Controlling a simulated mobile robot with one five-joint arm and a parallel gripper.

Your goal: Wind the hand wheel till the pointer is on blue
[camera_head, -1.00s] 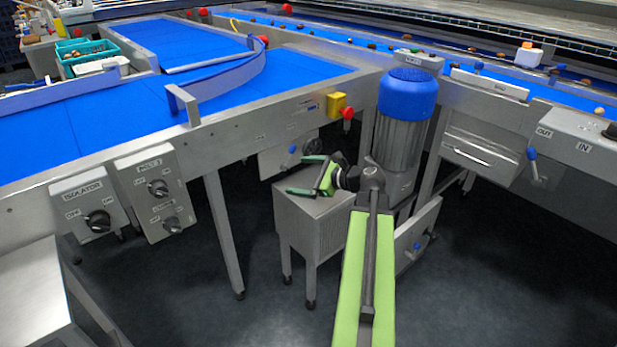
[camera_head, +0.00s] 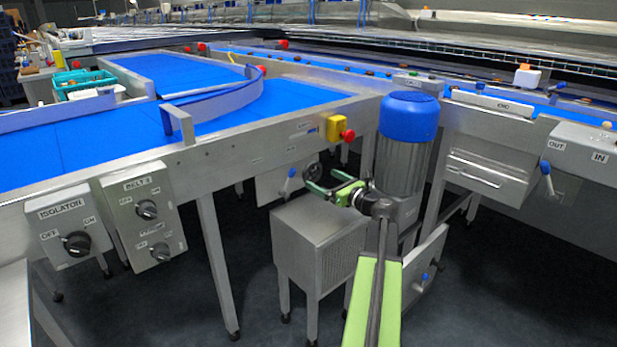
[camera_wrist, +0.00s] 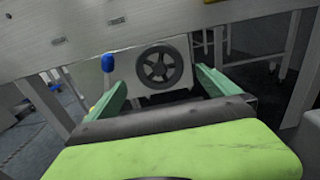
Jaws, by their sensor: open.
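The hand wheel (camera_wrist: 160,67) is dark and spoked, on a grey plate under the conveyor frame. In the head view it is small and partly hidden behind my gripper (camera_head: 324,183). My gripper is open and empty, and its green fingers point toward the plate. In the wrist view the wheel appears between the two fingers, beyond their tips; no contact shows. A blue-knobbed lever (camera_wrist: 108,64) stands left of the wheel, near the left finger; it also shows in the head view (camera_head: 291,173). I cannot make out the pointer or a blue mark for it.
A grey cabinet (camera_head: 312,255) stands below my gripper. A blue-capped motor (camera_head: 407,118) stands close on its right. A yellow box with a red button (camera_head: 347,135) is on the frame above. Switch boxes (camera_head: 144,213) hang at the left.

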